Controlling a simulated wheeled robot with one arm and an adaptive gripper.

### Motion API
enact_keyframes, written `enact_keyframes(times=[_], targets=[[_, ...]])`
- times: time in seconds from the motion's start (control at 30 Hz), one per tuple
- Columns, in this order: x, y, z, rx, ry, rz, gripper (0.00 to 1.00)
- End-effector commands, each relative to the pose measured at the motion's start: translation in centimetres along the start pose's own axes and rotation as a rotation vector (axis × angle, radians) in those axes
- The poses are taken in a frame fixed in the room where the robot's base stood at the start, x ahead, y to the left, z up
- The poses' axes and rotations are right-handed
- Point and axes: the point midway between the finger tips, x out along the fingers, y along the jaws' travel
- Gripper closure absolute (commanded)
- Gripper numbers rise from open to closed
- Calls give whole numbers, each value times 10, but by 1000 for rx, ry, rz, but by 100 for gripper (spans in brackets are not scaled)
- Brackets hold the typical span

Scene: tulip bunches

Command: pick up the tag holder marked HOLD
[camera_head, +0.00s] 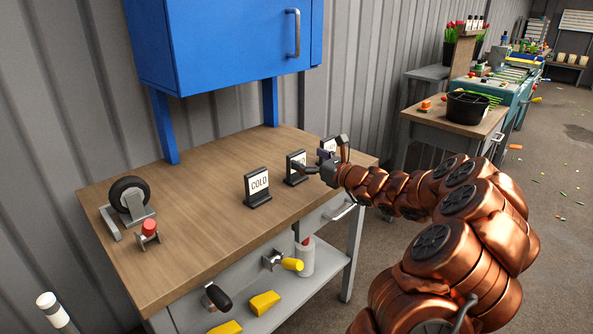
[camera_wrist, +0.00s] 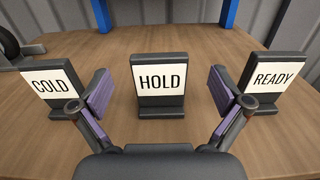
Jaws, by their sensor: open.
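The tag holder marked HOLD (camera_wrist: 161,101) stands upright on the wooden table, centred in the wrist view. It is a dark holder with a white card. My gripper (camera_wrist: 160,93) is open, with one purple-padded finger on each side of it and a gap to each. In the head view my gripper (camera_head: 320,161) is at the HOLD holder (camera_head: 293,158), whose card is partly hidden by a finger. The COLD holder (camera_wrist: 52,85) stands to the left in the wrist view and also shows in the head view (camera_head: 258,186). The READY holder (camera_wrist: 270,78) stands to the right.
The wooden table (camera_head: 190,215) is bare between the COLD holder and a black wheel on a stand (camera_head: 130,196). A small red-topped object (camera_head: 149,230) stands by the wheel. A blue cabinet (camera_head: 235,40) hangs above the table's back.

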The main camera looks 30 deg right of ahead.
Motion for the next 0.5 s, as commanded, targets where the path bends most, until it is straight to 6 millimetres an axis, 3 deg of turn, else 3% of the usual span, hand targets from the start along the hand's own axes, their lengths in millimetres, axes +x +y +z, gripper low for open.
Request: enact_keyframes(times=[0.3, 0.5], targets=[[40, 1, -3, -2, 3, 1, 0], [47, 1, -2, -1, 1, 1, 0]])
